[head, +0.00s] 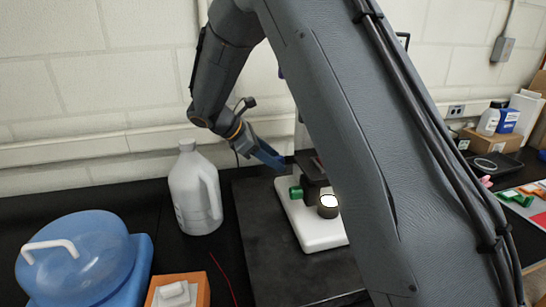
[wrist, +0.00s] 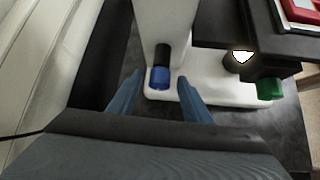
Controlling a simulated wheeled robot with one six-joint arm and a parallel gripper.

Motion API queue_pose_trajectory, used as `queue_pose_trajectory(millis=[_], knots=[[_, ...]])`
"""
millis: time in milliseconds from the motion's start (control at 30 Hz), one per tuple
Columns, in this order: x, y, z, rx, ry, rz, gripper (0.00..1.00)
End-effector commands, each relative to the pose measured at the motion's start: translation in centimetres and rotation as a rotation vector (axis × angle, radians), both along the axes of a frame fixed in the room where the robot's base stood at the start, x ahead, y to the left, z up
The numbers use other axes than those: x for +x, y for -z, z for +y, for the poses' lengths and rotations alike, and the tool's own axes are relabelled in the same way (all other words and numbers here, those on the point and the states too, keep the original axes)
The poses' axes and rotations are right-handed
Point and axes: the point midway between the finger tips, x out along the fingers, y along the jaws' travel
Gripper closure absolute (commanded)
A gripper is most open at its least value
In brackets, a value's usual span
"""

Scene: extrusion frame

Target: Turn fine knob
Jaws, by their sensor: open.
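A microscope with a white base (head: 322,236) stands on a dark mat, partly hidden behind my arm in the head view. In the wrist view, a blue knob (wrist: 159,78) with a black collar (wrist: 163,54) sits at the white column. A green knob (wrist: 270,88) is farther right; it also shows in the head view (head: 296,193). No label shows which knob is fine. My gripper (wrist: 158,84) is open, its blue fingers on either side of the blue knob, with visible gaps. In the head view my gripper (head: 273,160) is behind the microscope; the blue knob is hidden there.
A white jug (head: 195,192) and a blue container (head: 75,258) stand left of the microscope, with an orange box (head: 178,290) in front. The pale block wall (head: 90,70) is close behind my gripper. Boxes and bottles are at far right.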

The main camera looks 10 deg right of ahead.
Motion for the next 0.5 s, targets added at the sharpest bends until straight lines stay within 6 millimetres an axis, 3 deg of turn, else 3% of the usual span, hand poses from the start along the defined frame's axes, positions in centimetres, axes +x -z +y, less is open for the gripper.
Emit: queue_pose_trajectory(millis=[167, 400, 500], knots=[[0.01, 0.01, 0.01, 0.0, 0.0, 0.0, 0.57], [0.01, -0.02, 0.03, 0.0, 0.0, 0.0, 0.96], [0.0, -0.01, 0.03, 0.0, 0.0, -0.001, 0.96]])
